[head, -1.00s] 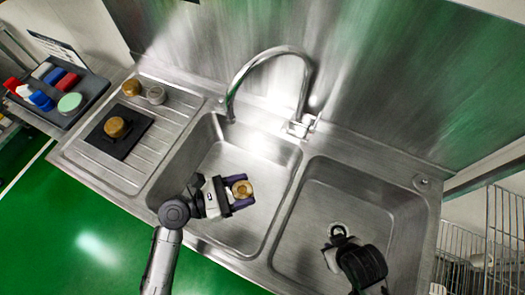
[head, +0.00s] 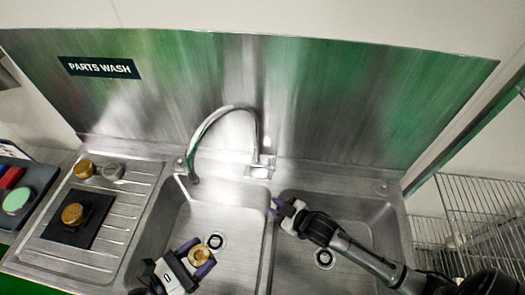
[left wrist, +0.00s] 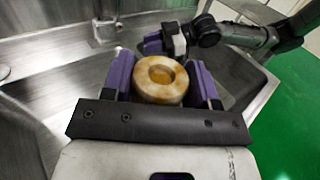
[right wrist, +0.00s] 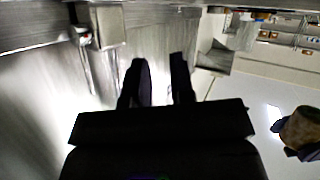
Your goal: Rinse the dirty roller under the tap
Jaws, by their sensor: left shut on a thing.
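The dirty roller (head: 199,255), a yellow-brown ring with darker stains, is between the purple fingers of my left gripper (head: 195,258). That gripper is shut on it, over the front of the left basin (head: 215,215). The roller also fills the jaws in the left wrist view (left wrist: 160,80). The chrome tap (head: 240,108) arches over the left basin; its spout end (head: 192,178) is behind the roller, apart from it. No water stream shows. My right gripper (head: 277,207) is above the divider between the basins, in front of the tap base (head: 261,167). Its fingers (right wrist: 158,75) look parted and empty.
On the drainboard (head: 125,215) at left are a brass part on a black mat (head: 60,237), another brass piece (head: 84,169) and a grey ring (head: 112,170). A tray (head: 45,195) of coloured items is further left. A wire rack (head: 485,215) stands at right.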

